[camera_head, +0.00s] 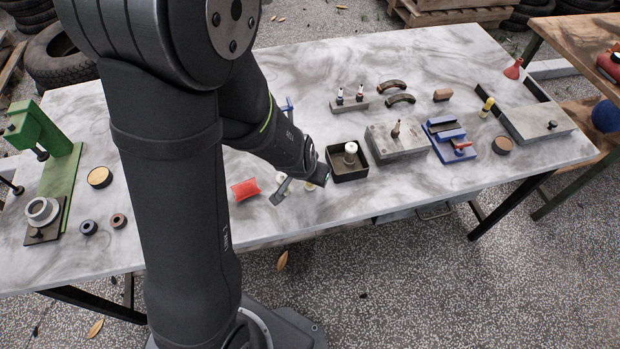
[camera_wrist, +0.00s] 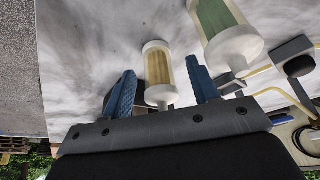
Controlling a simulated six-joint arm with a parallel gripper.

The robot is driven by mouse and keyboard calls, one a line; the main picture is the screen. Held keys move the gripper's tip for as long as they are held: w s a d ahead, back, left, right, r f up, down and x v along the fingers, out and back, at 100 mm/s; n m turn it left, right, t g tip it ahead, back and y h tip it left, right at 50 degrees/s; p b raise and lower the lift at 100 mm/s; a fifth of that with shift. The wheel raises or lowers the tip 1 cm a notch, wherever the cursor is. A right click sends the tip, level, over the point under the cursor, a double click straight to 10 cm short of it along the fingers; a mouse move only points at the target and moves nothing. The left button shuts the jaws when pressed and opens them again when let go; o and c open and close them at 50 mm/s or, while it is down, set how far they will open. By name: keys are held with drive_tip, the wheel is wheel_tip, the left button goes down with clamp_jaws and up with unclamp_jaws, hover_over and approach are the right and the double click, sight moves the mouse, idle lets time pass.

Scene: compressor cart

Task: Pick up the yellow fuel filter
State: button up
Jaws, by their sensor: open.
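In the wrist view the yellow fuel filter (camera_wrist: 158,65), a clear cylinder with a pale yellow core and white end caps, appears between the two blue fingers of my gripper (camera_wrist: 162,84). The gripper is open, with a visible gap on both sides of the filter. I cannot tell whether the filter is fully at fingertip depth. A similar filter with a green core (camera_wrist: 216,22) is just right of it. In the head view my wrist and gripper reach low over the front middle of the table, and the filters are mostly hidden there.
A red packet (camera_head: 246,189) lies left of my gripper on the marble table (camera_head: 240,268). A dark square tray (camera_head: 349,176) stands close to its right. A grey block (camera_head: 398,148) and blue vise-like tool (camera_head: 450,142) are further right. A green press (camera_head: 48,150) stands far left.

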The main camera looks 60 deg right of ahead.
drive_tip(key=shift+f, duration=0.15)
drive_tip(key=c, duration=1.1)
drive_tip(key=shift+o, duration=0.2)
drive_tip(key=shift+r, duration=0.2)
